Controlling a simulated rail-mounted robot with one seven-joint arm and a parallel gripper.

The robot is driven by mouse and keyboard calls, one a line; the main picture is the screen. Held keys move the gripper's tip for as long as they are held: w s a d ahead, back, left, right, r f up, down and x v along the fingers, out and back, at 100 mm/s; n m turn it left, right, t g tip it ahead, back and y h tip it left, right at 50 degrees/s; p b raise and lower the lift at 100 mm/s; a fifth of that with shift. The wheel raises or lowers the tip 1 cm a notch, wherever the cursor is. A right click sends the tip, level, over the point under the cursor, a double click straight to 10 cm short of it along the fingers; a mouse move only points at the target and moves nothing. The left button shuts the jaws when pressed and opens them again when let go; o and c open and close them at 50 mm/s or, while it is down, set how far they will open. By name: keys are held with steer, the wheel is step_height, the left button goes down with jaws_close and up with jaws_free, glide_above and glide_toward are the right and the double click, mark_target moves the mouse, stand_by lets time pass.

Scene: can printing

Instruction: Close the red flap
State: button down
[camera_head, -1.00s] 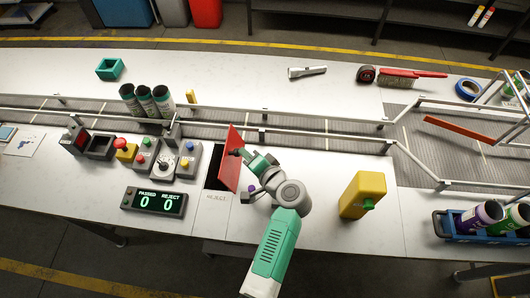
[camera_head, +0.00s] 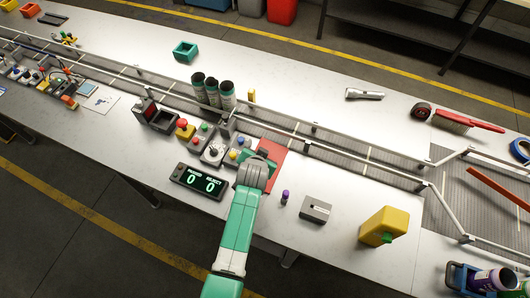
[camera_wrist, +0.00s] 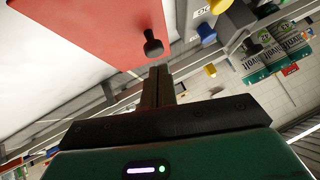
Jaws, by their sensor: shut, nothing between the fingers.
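The red flap (camera_head: 275,155) lies down, looking flat, over the place of the reject opening beside the conveyor. No dark opening shows around it, though my arm covers its left part. In the wrist view the red flap (camera_wrist: 90,25) fills the upper left, with a black knob (camera_wrist: 152,44) near its edge. My gripper (camera_wrist: 157,74) is shut and empty, its fingertips just below the knob in that picture. I cannot tell whether they touch the flap. In the head view my wrist hides the fingers.
A control box with several buttons (camera_head: 213,150) and the counter display (camera_head: 199,181) stand left of my arm. A purple-capped bottle (camera_head: 285,197), a grey box (camera_head: 316,209) and a yellow container (camera_head: 384,227) stand right. Several dark cans (camera_head: 212,92) stand at the conveyor rail.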

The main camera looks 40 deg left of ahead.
steer(key=shift+s+a+f+b, duration=0.2)
steer(key=shift+a+f+b, duration=0.2)
steer(key=shift+a+f, duration=0.15)
steer(key=shift+s+a+f+b, duration=0.2)
steer(key=shift+a+f+b, duration=0.2)
steer(key=shift+f, duration=0.25)
steer(key=shift+f, duration=0.15)
step_height(320, 180, up, 5)
steer(key=p, duration=0.4)
steer(key=shift+a, duration=0.15)
steer(key=s+d+r, duration=0.2)
steer(key=s+r, duration=0.4)
steer(key=shift+s+r, duration=0.25)
steer(key=shift+r, duration=0.05)
